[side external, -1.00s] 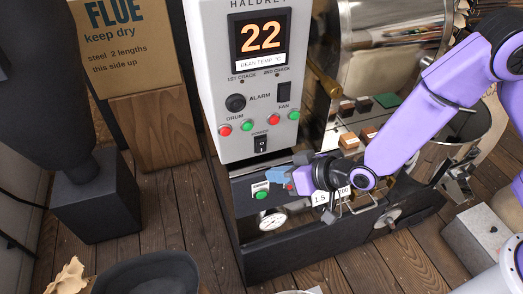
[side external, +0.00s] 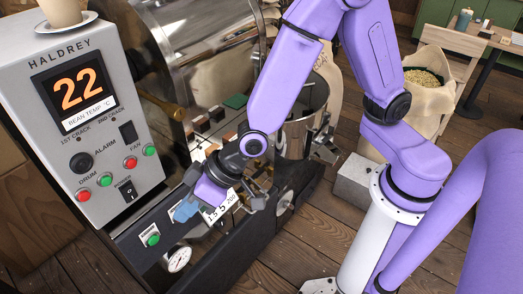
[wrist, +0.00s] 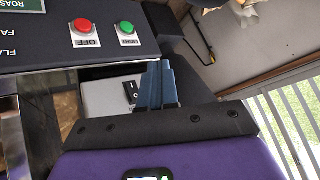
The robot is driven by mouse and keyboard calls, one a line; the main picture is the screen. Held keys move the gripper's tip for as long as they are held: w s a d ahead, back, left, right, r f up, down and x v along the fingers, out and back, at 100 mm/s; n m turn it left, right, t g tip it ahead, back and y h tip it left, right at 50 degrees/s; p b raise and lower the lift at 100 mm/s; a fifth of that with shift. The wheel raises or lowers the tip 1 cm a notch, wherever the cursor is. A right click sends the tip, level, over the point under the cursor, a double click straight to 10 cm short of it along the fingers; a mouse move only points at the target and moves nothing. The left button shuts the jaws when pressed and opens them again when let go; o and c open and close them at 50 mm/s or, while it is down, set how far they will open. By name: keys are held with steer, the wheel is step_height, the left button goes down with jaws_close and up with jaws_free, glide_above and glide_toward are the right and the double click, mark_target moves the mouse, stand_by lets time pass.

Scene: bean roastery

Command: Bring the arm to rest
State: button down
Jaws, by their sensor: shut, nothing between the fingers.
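My gripper (side external: 184,211) is in front of the roaster's lower panel in the side external view. Its blue fingers are together and nothing shows between them. In the wrist view the closed fingers (wrist: 157,86) point away from the purple wrist. The purple arm stays bent and reaches down to the roaster from the upper right. A green button (side external: 151,239) is on the panel just below and left of the fingertips. I cannot tell whether the fingers touch the panel.
The roaster's control box (side external: 85,120) reads 22. A pressure-style gauge (side external: 177,259) sits low on the panel. The wrist view shows a red OFF button (wrist: 81,26) and a green LIGHT button (wrist: 126,27).

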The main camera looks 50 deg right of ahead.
steer(key=s+d+r+n+g+h, duration=0.2)
steer(key=s+d, duration=0.6)
steer(key=d, duration=0.5)
steer(key=s+d+r+n+g+h, duration=0.2)
steer(key=s+d+r+n+h, duration=0.2)
steer(key=d, duration=1)
steer(key=s+r, duration=0.2)
steer(key=s, duration=0.2)
steer(key=shift+s+r+g+h, duration=0.2)
steer(key=shift+s+g+h, duration=0.1)
steer(key=shift+s+g, duration=0.1)
